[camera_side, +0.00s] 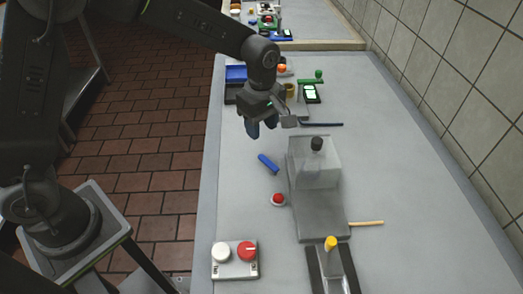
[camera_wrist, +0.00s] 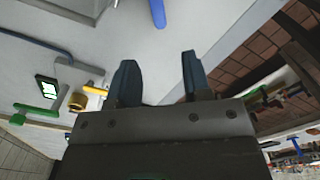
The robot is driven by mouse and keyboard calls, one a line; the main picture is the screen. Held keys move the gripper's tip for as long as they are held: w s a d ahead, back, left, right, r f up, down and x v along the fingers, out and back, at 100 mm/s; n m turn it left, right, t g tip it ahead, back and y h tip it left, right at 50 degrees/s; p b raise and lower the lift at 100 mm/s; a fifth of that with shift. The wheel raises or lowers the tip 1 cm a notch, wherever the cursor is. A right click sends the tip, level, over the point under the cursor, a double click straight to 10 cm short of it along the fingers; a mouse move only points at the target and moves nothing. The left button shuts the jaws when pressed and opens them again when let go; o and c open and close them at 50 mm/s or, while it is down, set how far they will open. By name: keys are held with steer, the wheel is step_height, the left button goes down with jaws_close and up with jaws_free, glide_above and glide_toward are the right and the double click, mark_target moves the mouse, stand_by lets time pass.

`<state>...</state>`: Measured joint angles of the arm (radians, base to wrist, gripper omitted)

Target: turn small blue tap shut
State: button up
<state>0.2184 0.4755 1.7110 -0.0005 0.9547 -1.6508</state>
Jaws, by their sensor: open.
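A small blue bar (camera_side: 268,163), which may be the blue tap's handle, sits slantwise on the grey worktop, left of a clear box. It also shows at the top edge of the wrist view (camera_wrist: 157,12), partly cut off. I cannot make out a tap body under it. My gripper (camera_side: 261,126) is above the worktop's left side, farther back than the blue bar and apart from it. Its two dark blue fingers (camera_wrist: 159,60) are open, with nothing between them.
A clear box with a black knob (camera_side: 316,144) stands on a grey base. A red button (camera_side: 278,198), a box with white and red knobs (camera_side: 235,262) and a yellow-knobbed fixture (camera_side: 331,243) are nearer. A green-handled device with a screen (camera_side: 311,93) and blue tray (camera_side: 236,73) are behind.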

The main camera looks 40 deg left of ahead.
mark_target(262, 156)
step_height(262, 156, down, 9)
steer(key=shift+r, duration=0.1)
steer(key=shift+c, duration=0.3)
jaws_close()
